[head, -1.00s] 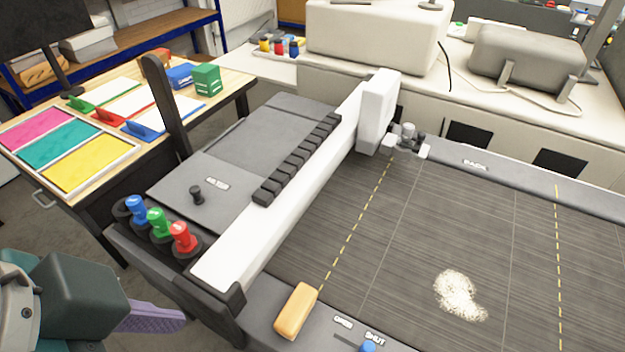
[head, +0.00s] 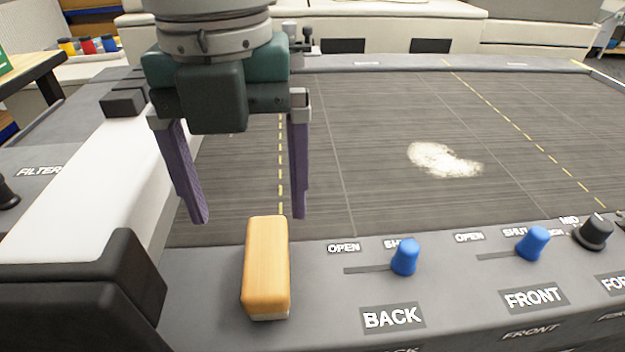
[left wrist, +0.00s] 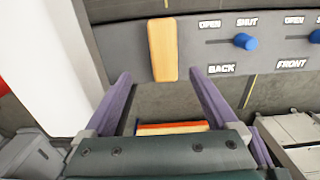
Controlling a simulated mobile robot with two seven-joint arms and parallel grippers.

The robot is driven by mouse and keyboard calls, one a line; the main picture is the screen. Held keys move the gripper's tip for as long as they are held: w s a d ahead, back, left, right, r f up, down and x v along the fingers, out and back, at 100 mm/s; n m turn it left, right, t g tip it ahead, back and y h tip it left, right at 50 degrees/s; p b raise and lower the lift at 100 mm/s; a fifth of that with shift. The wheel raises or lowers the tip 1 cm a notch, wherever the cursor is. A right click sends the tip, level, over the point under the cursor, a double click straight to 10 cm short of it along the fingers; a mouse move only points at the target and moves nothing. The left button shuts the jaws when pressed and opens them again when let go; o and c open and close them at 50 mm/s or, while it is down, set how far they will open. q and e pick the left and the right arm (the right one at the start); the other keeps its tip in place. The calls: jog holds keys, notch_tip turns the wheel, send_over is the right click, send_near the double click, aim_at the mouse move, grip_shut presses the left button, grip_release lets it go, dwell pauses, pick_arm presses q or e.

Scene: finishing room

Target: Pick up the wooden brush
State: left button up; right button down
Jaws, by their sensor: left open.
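The wooden brush (head: 266,268) has a light wooden block with pale bristles under it. It lies on the grey front ledge of the machine, left of the BACK label. My left gripper (head: 249,219) is open and empty, with its purple fingers pointing down above and behind the brush in the head view. In the left wrist view the brush (left wrist: 163,50) lies ahead of the open left gripper (left wrist: 157,75), roughly between the lines of its fingers and apart from them. My right gripper is not in view.
Blue BACK (head: 405,257) and FRONT (head: 533,243) sliders and a black knob (head: 594,232) stand right of the brush. A white beam with a black end block (head: 138,275) is close on its left. The dark bed (head: 360,130) holds a pale powder patch (head: 442,159).

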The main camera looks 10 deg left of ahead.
aim_at(265, 251)
pick_arm(q)
notch_tip(265, 251, down, 4)
jog(key=shift+d+r, duration=0.15)
jog(key=shift+r, duration=0.05)
jog(key=f, duration=0.5)
jog(key=shift+w+d+f, duration=0.1)
jog(key=shift+w+f, duration=0.2)
jog(key=shift+w, duration=0.05)
grip_shut()
